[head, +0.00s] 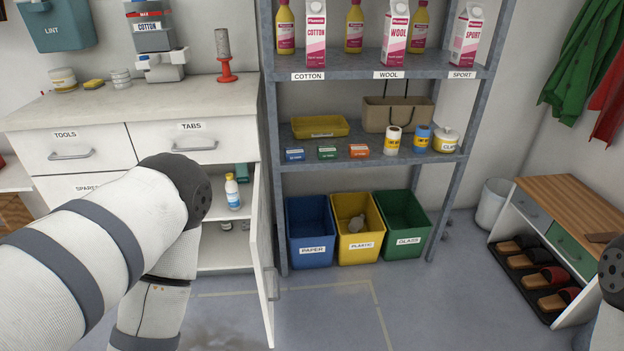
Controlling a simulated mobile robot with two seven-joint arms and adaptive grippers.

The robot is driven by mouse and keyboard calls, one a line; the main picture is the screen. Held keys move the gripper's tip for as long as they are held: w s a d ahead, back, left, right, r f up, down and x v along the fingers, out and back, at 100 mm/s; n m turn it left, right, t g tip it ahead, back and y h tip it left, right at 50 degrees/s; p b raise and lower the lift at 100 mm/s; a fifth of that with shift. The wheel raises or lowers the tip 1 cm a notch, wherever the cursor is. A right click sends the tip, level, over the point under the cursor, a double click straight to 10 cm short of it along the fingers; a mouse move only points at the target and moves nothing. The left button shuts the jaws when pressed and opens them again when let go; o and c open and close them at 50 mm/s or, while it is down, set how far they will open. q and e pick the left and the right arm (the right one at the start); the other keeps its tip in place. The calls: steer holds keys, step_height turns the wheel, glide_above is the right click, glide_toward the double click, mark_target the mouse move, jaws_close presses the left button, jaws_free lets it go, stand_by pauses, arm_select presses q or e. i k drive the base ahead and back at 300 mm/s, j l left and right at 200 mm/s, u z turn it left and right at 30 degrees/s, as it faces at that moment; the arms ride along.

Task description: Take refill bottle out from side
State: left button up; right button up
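The cabinet's white door (263,260) is swung open to the right of the bottle. My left arm crosses the lower left, its dark elbow-like joint just left of the bottle. My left gripper is not visible. Only a bit of my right arm shows at the right edge; its gripper is out of view.
A teal item (242,172) is beside the bottle, and small jars (226,226) are below. Paper (309,230), plastic (357,227) and glass (403,226) bins stand right of the door under the metal rack (380,72). The floor (420,310) in front is clear.

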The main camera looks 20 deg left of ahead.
mark_target(231, 188)
steer(key=i+l+u, duration=0.1)
steer(key=u, duration=0.3)
steer(key=l+u, duration=0.6)
steer(key=u, duration=0.2)
steer(key=i+j, duration=0.2)
steer(key=j, duration=0.15)
steer(key=i+j, duration=0.2)
steer(key=j, duration=0.1)
